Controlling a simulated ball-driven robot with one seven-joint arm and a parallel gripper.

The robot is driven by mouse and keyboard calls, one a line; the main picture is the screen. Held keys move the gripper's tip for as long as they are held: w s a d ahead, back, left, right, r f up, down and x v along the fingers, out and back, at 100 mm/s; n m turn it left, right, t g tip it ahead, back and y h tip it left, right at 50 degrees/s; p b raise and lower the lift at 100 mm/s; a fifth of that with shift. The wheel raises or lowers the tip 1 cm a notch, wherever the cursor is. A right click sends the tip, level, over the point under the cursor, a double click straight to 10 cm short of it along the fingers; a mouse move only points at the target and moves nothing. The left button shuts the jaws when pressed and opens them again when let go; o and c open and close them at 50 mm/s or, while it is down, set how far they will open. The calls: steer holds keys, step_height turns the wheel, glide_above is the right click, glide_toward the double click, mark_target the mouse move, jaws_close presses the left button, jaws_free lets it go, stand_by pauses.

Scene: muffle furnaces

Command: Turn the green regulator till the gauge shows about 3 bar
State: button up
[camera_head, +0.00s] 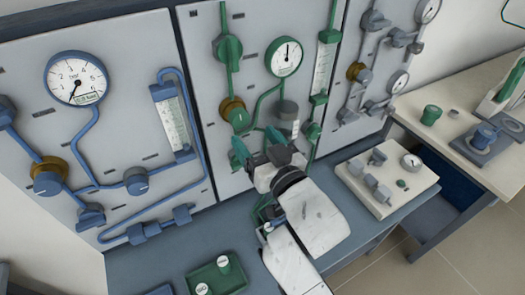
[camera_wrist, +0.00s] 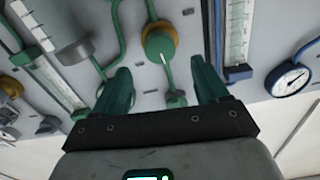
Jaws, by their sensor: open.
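The green regulator (camera_head: 239,119) is a round green knob with a brass ring, on the middle panel. In the wrist view the green regulator (camera_wrist: 158,42) shows just beyond and between the fingertips, apart from them. My gripper (camera_head: 257,145) is open and empty, in front of the middle panel and a little below the regulator. In the wrist view my gripper (camera_wrist: 160,70) has its two green fingers spread wide. The green-rimmed gauge (camera_head: 285,57) is at the panel's upper right. Its needle points roughly upward; its numbers are too small to read.
The left panel has a blue gauge (camera_head: 76,78) and a blue regulator (camera_head: 47,182). The right panel has grey fittings and a brass-ringed grey regulator (camera_head: 359,73). A green tray (camera_head: 231,279) and a pale block with fittings (camera_head: 410,190) rest on the bench below.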

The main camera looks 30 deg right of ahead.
steer(key=shift+s, duration=1.35)
steer(key=shift+a, duration=0.1)
stand_by(0.6)
